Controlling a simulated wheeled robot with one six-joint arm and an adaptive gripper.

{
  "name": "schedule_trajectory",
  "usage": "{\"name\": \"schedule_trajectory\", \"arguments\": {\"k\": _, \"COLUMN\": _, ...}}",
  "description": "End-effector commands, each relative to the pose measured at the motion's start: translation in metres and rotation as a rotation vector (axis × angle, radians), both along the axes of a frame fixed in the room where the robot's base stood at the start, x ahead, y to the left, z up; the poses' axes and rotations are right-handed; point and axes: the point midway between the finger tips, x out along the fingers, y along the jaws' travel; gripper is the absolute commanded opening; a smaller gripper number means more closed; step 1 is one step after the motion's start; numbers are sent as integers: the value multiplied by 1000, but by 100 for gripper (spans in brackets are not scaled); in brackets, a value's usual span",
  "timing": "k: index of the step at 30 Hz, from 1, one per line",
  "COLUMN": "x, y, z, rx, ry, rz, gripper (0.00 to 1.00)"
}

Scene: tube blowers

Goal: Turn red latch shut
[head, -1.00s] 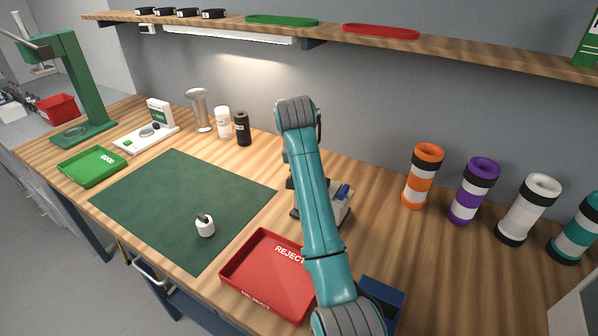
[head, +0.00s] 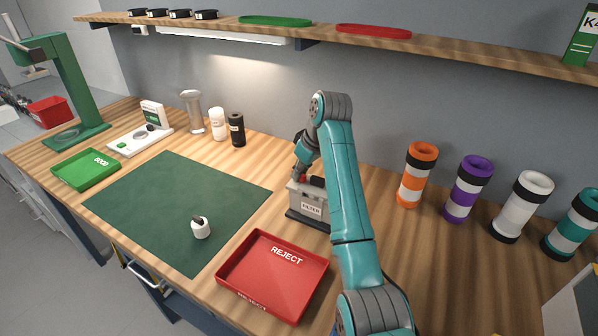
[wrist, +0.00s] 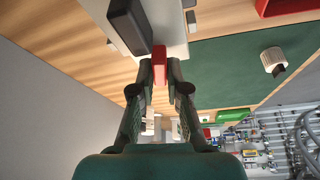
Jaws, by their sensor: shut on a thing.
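The red latch (wrist: 159,66) sits on a grey box labelled FILTER (head: 308,206), which stands on a dark base on the bench. In the wrist view the latch is between my two fingertips (wrist: 159,72), and my gripper is shut on it. A dark block (wrist: 129,25) on the box lies just left of the latch there. My arm hides the right side of the box.
A red REJECT tray (head: 273,277) stands in front of the box. Several banded tubes, such as the orange one (head: 417,175), stand at the right. A shelf (head: 470,50) runs above.

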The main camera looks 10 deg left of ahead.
Motion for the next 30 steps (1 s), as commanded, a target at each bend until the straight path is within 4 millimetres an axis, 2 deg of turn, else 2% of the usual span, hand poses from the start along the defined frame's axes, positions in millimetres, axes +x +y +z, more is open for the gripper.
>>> {"name": "schedule_trajectory", "arguments": {"k": 12, "x": 3, "y": -2, "z": -1, "rx": 0, "ry": 2, "rz": 218, "gripper": 0}}
{"name": "schedule_trajectory", "arguments": {"k": 30, "x": 4, "y": -2, "z": 0, "rx": -1, "ry": 1, "rz": 261, "gripper": 0}}
